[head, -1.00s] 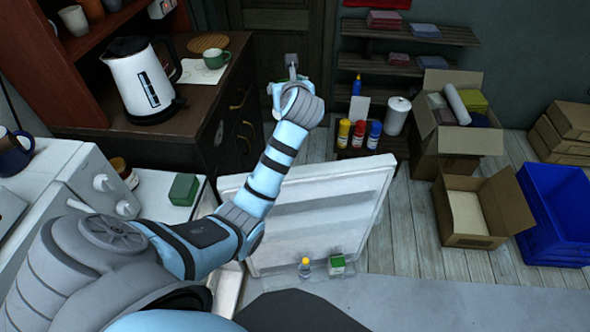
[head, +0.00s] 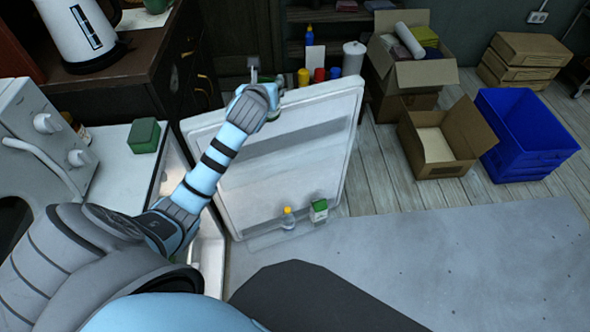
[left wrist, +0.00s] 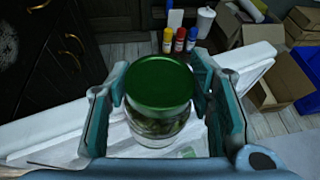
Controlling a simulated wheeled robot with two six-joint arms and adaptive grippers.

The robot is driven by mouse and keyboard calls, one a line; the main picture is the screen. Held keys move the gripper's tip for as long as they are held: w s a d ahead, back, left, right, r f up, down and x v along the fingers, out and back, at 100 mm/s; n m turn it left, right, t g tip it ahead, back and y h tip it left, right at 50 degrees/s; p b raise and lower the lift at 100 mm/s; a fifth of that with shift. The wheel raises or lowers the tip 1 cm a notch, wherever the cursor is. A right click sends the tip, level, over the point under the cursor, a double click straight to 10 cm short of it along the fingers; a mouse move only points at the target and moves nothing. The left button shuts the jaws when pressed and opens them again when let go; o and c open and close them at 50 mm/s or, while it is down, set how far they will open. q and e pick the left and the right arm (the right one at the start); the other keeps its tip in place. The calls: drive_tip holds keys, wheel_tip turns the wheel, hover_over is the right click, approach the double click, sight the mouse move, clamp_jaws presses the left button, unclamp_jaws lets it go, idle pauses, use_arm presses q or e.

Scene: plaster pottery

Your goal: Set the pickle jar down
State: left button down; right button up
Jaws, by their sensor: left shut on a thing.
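The pickle jar (left wrist: 158,122) is a clear glass jar with a green lid (left wrist: 160,80) and greenish contents. In the left wrist view it sits between the teal fingers of my left gripper (left wrist: 163,100), which is shut on it. In the head view the left gripper (head: 262,82) is at the far top edge of the open white fridge door (head: 290,160). I cannot see a surface directly under the jar. My right gripper is in neither view.
The fridge door holds a yellow-capped bottle (head: 288,219) and a carton (head: 319,210). A green box (head: 144,136) stands on the white top beside a white oven (head: 40,125). A dark cabinet (head: 170,70), cardboard boxes (head: 436,150) and a blue crate (head: 525,140) stand around.

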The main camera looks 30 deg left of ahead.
use_arm(q)
drive_tip(key=s+f+b, duration=0.1)
drive_tip(key=s+f, duration=0.1)
drive_tip(key=s, duration=0.1)
drive_tip(key=shift+s+f, duration=0.1)
drive_tip(key=shift+f, duration=0.1)
wheel_tip(320, 180, down, 3)
drive_tip(key=shift+s+d+r+b, duration=0.1)
drive_tip(key=shift+b, duration=0.5)
drive_tip(key=b, duration=0.3)
hover_over(270, 144)
drive_tip(key=s+d, duration=0.3)
drive_tip(key=s, duration=0.1)
wheel_tip(270, 144, down, 7)
wheel_tip(270, 144, down, 8)
drive_tip(key=b, duration=0.3)
drive_tip(key=shift+w+d, duration=0.1)
drive_tip(key=shift+w, duration=0.15)
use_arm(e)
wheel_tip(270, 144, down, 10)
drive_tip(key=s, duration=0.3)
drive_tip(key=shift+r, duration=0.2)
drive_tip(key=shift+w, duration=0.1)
use_arm(q)
drive_tip(key=c, duration=0.8)
unclamp_jaws()
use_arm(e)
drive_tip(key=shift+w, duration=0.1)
use_arm(q)
drive_tip(key=shift+o, duration=0.2)
